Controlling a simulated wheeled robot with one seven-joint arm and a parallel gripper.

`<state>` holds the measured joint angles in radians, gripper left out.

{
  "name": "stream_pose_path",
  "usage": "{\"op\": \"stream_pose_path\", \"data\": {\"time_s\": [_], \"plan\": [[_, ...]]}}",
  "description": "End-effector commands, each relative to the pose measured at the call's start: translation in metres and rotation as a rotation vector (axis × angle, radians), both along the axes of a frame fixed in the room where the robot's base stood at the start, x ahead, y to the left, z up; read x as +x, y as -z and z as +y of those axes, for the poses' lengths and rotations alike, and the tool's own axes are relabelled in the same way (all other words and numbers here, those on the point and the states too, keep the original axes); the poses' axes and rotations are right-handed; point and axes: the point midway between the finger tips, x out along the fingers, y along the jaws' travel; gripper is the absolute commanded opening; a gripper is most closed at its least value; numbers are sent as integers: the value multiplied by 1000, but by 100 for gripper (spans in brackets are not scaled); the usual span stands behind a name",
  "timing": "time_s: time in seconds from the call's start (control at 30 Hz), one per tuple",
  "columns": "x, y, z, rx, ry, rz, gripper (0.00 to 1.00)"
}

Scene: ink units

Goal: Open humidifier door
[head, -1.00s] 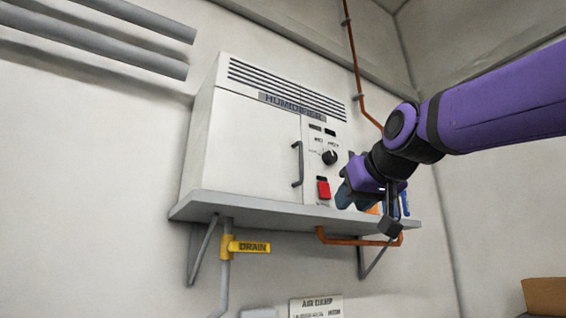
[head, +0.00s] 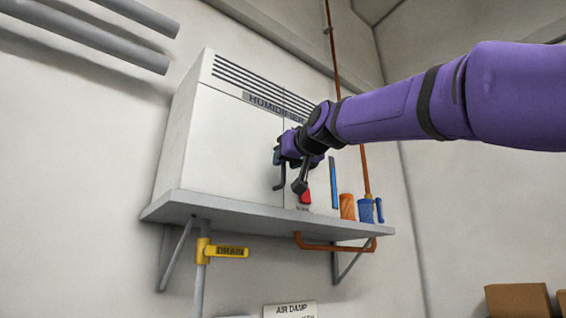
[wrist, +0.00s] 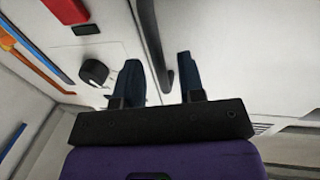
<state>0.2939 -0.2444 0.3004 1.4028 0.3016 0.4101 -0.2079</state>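The white humidifier (head: 176,130) stands on a wall shelf, its door (head: 232,140) closed. The dark door handle (head: 279,184) shows only its lower end in the head view, the rest hidden by my gripper (head: 284,156). In the wrist view the handle (wrist: 152,45) runs down from the top edge toward the space between the fingers of my gripper (wrist: 160,82). The fingers are apart, one on each side of the handle's line. I cannot tell whether either finger touches it.
A red switch (head: 305,186) and a black knob (wrist: 94,71) are on the panel beside the door. A yellow drain valve (head: 228,251) is below.

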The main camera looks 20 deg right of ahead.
Motion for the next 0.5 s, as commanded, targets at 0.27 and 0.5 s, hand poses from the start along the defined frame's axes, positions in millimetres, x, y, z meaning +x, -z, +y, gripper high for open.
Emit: {"op": "stream_pose_path", "data": {"time_s": [0.27, 0.5], "plan": [[19, 0, 3, 0, -1, -1, 36], [20, 0, 3, 0, -1, 0, 36]]}}
